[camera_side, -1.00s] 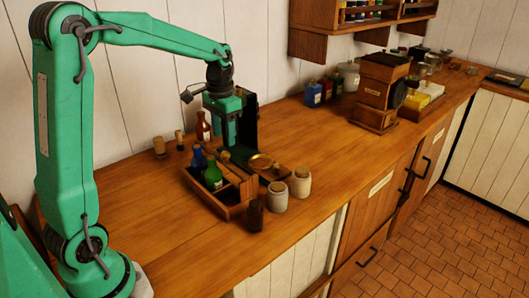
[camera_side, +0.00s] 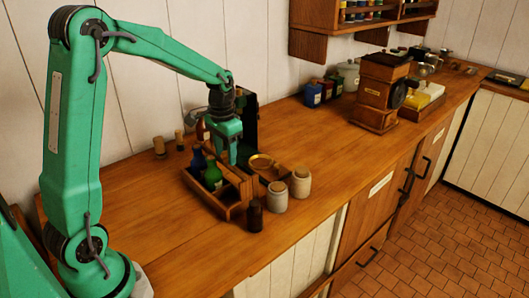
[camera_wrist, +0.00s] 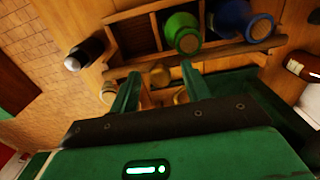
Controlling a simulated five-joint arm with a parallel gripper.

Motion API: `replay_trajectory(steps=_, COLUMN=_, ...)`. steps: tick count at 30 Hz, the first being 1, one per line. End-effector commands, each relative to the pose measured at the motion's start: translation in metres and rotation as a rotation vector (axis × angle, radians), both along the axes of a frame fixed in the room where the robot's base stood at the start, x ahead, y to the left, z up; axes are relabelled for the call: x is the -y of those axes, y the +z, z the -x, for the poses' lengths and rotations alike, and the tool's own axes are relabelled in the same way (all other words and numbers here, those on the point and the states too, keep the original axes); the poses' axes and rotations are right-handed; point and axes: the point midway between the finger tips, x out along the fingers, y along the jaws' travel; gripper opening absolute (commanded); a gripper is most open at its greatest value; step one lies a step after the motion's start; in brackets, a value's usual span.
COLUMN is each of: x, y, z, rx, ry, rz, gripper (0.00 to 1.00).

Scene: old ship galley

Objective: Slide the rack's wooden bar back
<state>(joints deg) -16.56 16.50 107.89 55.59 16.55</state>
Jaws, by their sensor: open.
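The wooden rack (camera_side: 213,205) stands on the counter with a blue bottle (camera_side: 212,175) and a green bottle (camera_side: 196,163) in it. In the wrist view the green bottle (camera_wrist: 182,35) and blue bottle (camera_wrist: 235,20) stand in its compartments. The wooden bar (camera_wrist: 220,53) runs along the rack's near side in that view. My gripper (camera_side: 234,160) is low over the rack's right side. It also shows in the wrist view (camera_wrist: 158,78), with its two fingers apart and their tips close to the bar. I cannot tell whether they touch it. Nothing is held.
Two corked jars (camera_side: 277,197) and a dark bottle (camera_side: 254,215) stand close to the rack's right. A wooden coffee mill (camera_side: 377,95) stands farther right. The counter between is clear.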

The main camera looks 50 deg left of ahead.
Motion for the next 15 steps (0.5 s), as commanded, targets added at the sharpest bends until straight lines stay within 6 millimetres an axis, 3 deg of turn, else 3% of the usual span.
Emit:
replay_trajectory(steps=2, x=0.0, y=0.0, z=0.0001, rx=0.0, ry=0.0, rz=0.0, gripper=0.47)
replay_trajectory(steps=9, x=0.0, y=0.0002, z=0.0001, rx=0.0, ry=0.0, rz=0.0, gripper=0.05)
replay_trajectory(steps=15, x=-0.0001, y=0.0002, z=-0.0011, rx=0.0, ry=0.0, rz=0.0, gripper=0.05)
